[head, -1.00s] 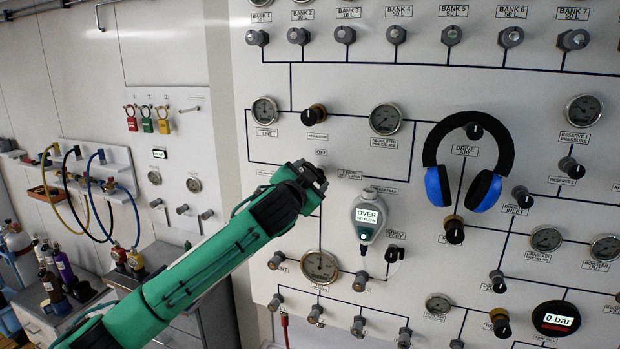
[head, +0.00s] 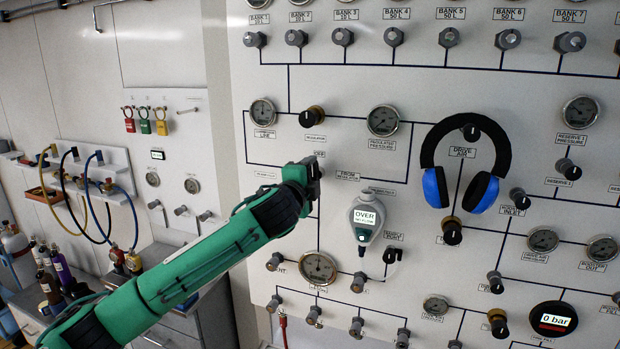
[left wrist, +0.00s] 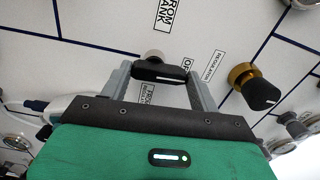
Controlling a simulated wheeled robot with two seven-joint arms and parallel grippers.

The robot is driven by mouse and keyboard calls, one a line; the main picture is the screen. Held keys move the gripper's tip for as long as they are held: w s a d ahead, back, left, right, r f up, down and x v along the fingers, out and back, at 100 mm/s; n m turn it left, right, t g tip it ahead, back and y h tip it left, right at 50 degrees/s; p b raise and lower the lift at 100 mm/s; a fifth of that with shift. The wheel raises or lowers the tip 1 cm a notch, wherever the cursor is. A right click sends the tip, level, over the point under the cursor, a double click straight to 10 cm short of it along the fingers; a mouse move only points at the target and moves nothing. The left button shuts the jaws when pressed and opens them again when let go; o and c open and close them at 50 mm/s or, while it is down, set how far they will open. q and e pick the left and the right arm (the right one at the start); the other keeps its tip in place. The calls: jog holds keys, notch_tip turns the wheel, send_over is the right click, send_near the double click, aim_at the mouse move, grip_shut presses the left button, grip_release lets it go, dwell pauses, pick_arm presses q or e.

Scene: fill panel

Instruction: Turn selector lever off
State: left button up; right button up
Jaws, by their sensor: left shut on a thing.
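The selector lever (left wrist: 160,74) is a black handle with a white line on a pale round stem. In the left wrist view it lies crosswise between the two grey fingers of my left gripper (left wrist: 162,84), which is shut on it. The OFF label (left wrist: 187,62) is beside the lever, and a FROM BANK label (left wrist: 165,14) is above it. In the head view my left gripper (head: 314,172) is against the panel below the OFF label (head: 320,154) and hides the lever. My right gripper is not in view.
A grey handheld meter reading OVER (head: 365,219) hangs just right of my gripper. Blue-black headphones (head: 464,160) hang farther right. A black knob with a brass base (left wrist: 256,88) is near the gripper. Gauges and valve knobs crowd the panel (head: 232,110).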

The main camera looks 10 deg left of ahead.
pick_arm(q)
jog(key=shift+f+m, duration=0.1)
jog(key=shift+m, duration=0.3)
jog(key=o, duration=1)
jog(key=shift+s, duration=0.15)
jog(key=shift+s+b, duration=0.3)
jog(key=shift+b, duration=0.05)
jog(key=b+v, duration=0.6)
jog(key=v, duration=0.7)
jog(key=shift+a, duration=0.1)
